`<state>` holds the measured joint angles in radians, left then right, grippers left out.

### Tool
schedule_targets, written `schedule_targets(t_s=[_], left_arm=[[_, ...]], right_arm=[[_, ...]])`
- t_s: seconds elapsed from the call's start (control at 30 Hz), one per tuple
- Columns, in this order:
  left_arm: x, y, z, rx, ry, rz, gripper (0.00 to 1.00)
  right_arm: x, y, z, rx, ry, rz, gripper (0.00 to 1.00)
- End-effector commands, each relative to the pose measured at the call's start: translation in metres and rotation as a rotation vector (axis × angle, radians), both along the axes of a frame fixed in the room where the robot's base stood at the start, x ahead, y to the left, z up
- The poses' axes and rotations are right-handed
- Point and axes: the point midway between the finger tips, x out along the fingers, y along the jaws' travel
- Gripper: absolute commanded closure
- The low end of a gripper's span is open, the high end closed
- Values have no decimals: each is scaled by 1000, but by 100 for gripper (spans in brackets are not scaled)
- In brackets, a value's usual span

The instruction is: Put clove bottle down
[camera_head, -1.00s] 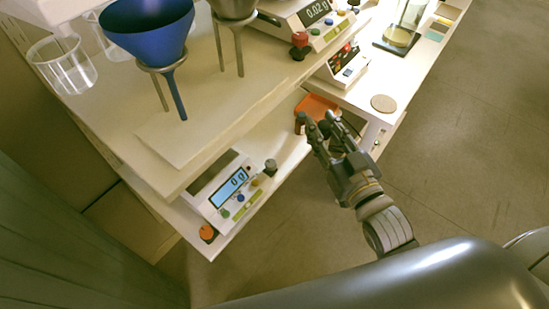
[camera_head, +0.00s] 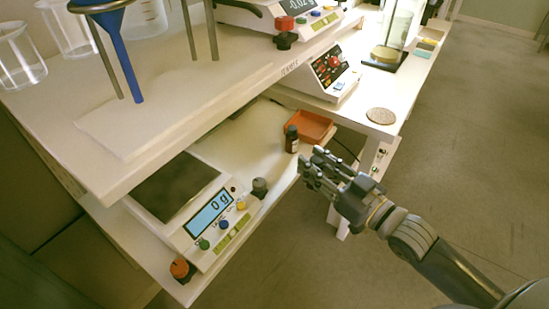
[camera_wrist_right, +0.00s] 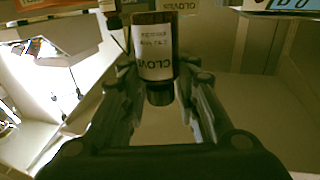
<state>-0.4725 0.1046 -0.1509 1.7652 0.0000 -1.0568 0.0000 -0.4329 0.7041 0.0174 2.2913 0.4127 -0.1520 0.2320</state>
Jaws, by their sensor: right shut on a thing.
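The clove bottle (camera_wrist_right: 155,50) is dark with a white label and appears upside down in the right wrist view. It sits between the two fingers of my right gripper (camera_wrist_right: 158,85), which is shut on it. In the head view my right gripper (camera_head: 314,168) is at the front edge of the lower shelf, near its right end. My left gripper is out of view.
An orange tray (camera_head: 311,126) lies on the lower shelf (camera_head: 248,137) behind the bottle. A scale (camera_head: 211,218) reading 0 g stands to its left. The upper shelf (camera_head: 165,112) overhangs the lower one. A control box (camera_head: 333,72) and round cork-coloured disc (camera_head: 380,116) are to the right.

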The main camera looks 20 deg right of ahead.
Motion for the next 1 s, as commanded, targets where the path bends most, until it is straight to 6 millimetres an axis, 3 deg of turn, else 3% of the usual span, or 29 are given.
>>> schedule_targets(t_s=[0.6,0.8,1.0], left_arm=[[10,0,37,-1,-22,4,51],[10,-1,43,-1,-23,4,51],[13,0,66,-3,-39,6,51]], right_arm=[[103,52,-10,1,-3,-1,96],[114,58,-14,0,1,0,96],[113,58,-37,-2,3,0,96]])
